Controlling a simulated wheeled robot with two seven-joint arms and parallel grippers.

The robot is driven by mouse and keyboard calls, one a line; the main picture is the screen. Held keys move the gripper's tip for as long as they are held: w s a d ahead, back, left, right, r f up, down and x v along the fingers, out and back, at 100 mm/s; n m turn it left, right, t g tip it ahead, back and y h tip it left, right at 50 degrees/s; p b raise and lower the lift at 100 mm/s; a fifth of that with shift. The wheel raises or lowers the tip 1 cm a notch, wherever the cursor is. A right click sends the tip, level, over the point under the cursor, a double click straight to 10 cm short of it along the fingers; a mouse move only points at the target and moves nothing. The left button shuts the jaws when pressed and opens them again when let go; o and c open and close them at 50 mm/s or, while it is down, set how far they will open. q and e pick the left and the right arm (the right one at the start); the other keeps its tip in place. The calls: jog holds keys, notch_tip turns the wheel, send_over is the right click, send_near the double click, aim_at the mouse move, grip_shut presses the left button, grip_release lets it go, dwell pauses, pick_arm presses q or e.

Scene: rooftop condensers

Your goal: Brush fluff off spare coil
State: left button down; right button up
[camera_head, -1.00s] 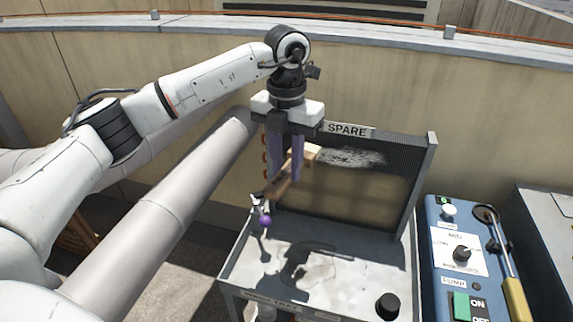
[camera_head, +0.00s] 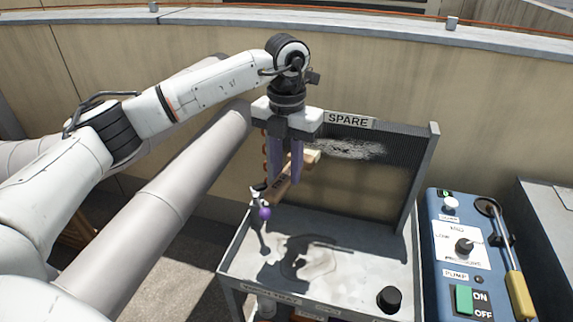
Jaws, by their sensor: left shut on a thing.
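The spare coil (camera_head: 378,178) stands upright at the back of a grey metal tray stand, under a sign (camera_head: 350,121) reading SPARE. A band of whitish fluff (camera_head: 352,149) lies across the upper part of its finned face. My left gripper (camera_head: 286,180) points down in front of the coil's left part and is shut on a wooden brush (camera_head: 309,160). The brush is tilted, its upper end near the left end of the fluff. Whether its bristles touch the coil cannot be told. My right gripper is not in view.
The tray (camera_head: 345,293) has a black knob-like object (camera_head: 389,299) at its front right and a purple ball (camera_head: 265,214) at its left edge. A blue control box (camera_head: 462,255) with a yellow-handled tool stands to the right. A beige parapet wall runs behind.

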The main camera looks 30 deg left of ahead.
pick_arm(q)
jog(key=shift+w+r+p, duration=0.1)
jog(key=shift+r+p, duration=1.6)
jog(key=shift+r, duration=0.5)
jog(key=shift+f+b, duration=1.2)
jog(key=shift+f, duration=1)
jog(key=shift+r+p, duration=1.7)
jog(key=shift+r, duration=0.45)
jog(key=shift+f+b, duration=1.2)
jog(key=shift+f, duration=0.9)
jog(key=shift+r+p, duration=1.6)
jog(key=shift+r, duration=0.55)
jog(key=shift+f+b, duration=1.25)
jog(key=shift+f, duration=1)
jog(key=shift+r+p, duration=1.65)
jog(key=shift+r, duration=0.55)
jog(key=shift+s+d, duration=0.2)
jog(key=shift+s, duration=0.55)
jog(key=shift+s+d, duration=0.15)
jog(key=shift+s, duration=0.6)
jog(key=shift+s+d, duration=0.2)
jog(key=shift+s, duration=0.55)
